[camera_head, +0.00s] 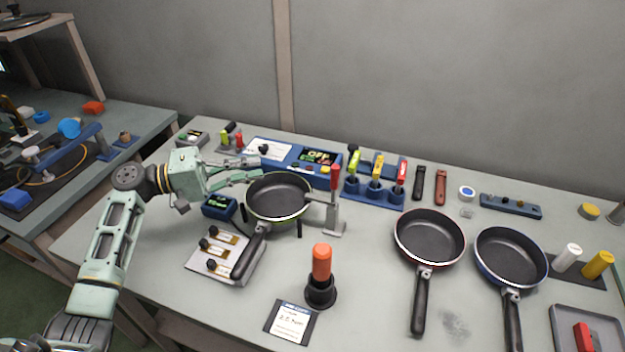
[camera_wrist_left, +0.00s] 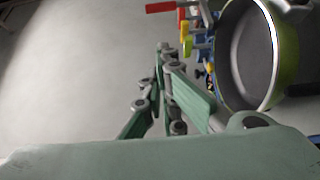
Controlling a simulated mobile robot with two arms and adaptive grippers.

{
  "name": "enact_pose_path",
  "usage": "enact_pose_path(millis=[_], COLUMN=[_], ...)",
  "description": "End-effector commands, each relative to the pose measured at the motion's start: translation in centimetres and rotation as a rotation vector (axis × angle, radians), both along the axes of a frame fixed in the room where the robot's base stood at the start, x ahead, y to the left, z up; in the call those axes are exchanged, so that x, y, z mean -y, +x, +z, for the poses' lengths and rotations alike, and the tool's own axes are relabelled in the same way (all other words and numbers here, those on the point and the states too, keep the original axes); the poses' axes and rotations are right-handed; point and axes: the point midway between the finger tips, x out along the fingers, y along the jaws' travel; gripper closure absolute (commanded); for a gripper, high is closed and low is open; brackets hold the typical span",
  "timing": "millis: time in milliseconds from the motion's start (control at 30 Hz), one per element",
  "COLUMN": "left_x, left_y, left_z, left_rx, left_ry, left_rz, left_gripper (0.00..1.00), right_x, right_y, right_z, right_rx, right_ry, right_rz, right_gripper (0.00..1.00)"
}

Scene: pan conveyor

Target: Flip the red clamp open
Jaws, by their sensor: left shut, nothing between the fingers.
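The red clamp (camera_head: 335,182) stands on the table just right of the green-rimmed pan (camera_head: 278,197). Its red handle points up, and its metal arm reaches left towards the pan's rim. My left gripper (camera_head: 256,168) is shut and empty at the pan's back left rim, left of the clamp and apart from it. In the left wrist view the closed fingers (camera_wrist_left: 165,50) are beside the green pan (camera_wrist_left: 277,65). A red bar (camera_wrist_left: 160,7) at the top of that view looks like the clamp's handle. My right gripper is not in view.
A blue control box (camera_head: 300,158) stands behind the pan, with upright coloured tools in a blue holder (camera_head: 372,193) to its right. An orange-handled tool (camera_head: 321,262) stands in front of the clamp. Two more pans (camera_head: 430,238) (camera_head: 511,257) lie to the right.

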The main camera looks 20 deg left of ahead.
Motion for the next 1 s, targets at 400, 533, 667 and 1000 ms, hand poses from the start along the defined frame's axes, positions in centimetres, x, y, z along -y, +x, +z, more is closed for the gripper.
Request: enact_pose_path(millis=[400,533,667,1000], left_x=[0.2,1.3,3.3,9.4], left_y=[0.1,0.8,2.0,5.1], left_z=[0.1,0.2,0.4,0.4], left_rx=[0.000,0.001,0.000,-0.002], left_ry=[0.000,-0.001,-0.002,0.000], left_rz=[0.000,-0.001,-0.002,-0.003], left_gripper=[1.00,1.00,1.00,1.00], right_x=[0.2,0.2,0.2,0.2], right_y=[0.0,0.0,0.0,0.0], right_z=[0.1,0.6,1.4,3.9], right_rx=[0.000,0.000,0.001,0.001], right_ry=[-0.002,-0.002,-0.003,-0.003], right_rz=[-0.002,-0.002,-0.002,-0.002], right_gripper=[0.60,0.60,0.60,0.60])
